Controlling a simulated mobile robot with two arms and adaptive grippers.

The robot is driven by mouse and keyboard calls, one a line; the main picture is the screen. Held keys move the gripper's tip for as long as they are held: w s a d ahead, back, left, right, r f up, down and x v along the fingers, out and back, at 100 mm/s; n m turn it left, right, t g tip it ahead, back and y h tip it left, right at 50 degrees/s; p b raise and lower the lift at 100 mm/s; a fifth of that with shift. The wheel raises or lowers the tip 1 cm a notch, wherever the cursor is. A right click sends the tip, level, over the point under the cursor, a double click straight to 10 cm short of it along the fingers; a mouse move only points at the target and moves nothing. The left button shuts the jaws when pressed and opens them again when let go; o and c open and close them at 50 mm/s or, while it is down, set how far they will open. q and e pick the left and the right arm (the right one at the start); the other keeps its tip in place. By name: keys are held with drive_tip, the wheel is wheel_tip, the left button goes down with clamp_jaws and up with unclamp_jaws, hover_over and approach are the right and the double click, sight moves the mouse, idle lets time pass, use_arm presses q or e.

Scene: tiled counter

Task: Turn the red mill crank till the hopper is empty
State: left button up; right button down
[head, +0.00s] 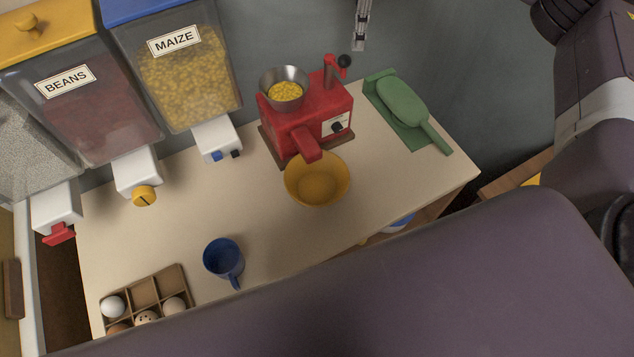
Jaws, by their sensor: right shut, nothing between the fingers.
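The red mill (318,112) stands on a brown base at the back of the counter. Its metal hopper (270,80) holds yellow maize kernels (286,92). My right gripper (358,46) comes down from the top edge, shut and empty, above and apart from the crank. My left gripper is out of view.
A green scoop (402,104) lies on a green mat right of the mill. Dispensers for beans (80,100) and maize (180,75) stand at left. A blue mug (222,257) and an egg tray (145,292) are in front. The counter's middle is clear.

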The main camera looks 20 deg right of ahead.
drive_tip(key=shift+f, duration=0.25)
drive_tip(key=shift+f+b, duration=0.8)
drive_tip(key=shift+f, duration=0.5)
